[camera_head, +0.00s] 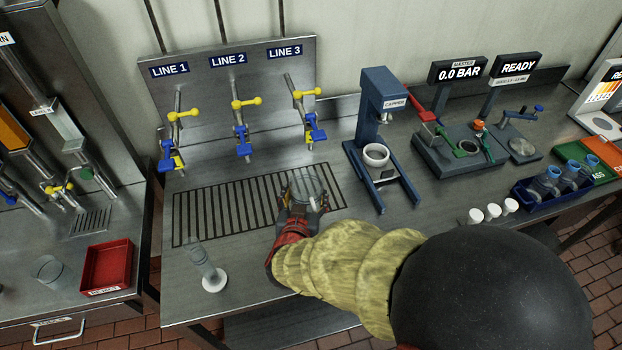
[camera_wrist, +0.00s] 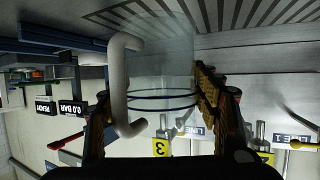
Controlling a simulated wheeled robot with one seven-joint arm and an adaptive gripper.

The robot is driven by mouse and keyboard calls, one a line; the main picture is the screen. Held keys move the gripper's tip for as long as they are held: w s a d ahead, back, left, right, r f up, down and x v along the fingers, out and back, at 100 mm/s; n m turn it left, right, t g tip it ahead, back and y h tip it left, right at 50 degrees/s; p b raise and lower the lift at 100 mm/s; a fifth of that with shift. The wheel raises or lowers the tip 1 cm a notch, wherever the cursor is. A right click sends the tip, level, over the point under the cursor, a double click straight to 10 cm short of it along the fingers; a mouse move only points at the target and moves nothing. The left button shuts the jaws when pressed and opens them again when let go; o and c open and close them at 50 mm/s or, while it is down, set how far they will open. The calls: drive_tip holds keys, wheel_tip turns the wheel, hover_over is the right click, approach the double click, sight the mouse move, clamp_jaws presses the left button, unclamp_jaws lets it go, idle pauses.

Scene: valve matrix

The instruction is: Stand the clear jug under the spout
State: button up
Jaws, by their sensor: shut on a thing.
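The clear jug (camera_head: 307,184) is over the right part of the slotted drain grate (camera_head: 225,213), in front of and below the LINE 3 spout (camera_head: 316,137). My gripper (camera_head: 298,207) is shut on the jug from the front. In the wrist view, which looks upside down, the jug (camera_wrist: 165,92) shows dark rings and a pale curved handle (camera_wrist: 120,85) between my gripper's fingers (camera_wrist: 155,110). The LINE 1 spout (camera_head: 172,160) and LINE 2 spout (camera_head: 243,148) are further left. I cannot tell if the jug's base touches the grate.
A blue capper stand (camera_head: 380,140) is right of the grate. White caps (camera_head: 492,211) and a blue rack of bottles (camera_head: 555,187) are to the right. The grate's left part is clear.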

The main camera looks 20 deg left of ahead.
drive_tip(key=shift+r+b+x, duration=0.15)
drive_tip(key=shift+b+x, duration=0.85)
drive_tip(key=shift+x, duration=1.65)
drive_tip(key=shift+r+b+x, duration=0.15)
drive_tip(key=shift+b+x, duration=0.85)
drive_tip(key=shift+x, duration=1.6)
drive_tip(key=shift+w+a+f, duration=0.1)
drive_tip(key=shift+w, duration=0.05)
drive_tip(key=o, duration=1.2)
drive_tip(key=shift+r, duration=0.2)
drive_tip(key=p+v, duration=0.4)
drive_tip(key=v, duration=0.8)
drive_tip(key=shift+f, duration=0.1)
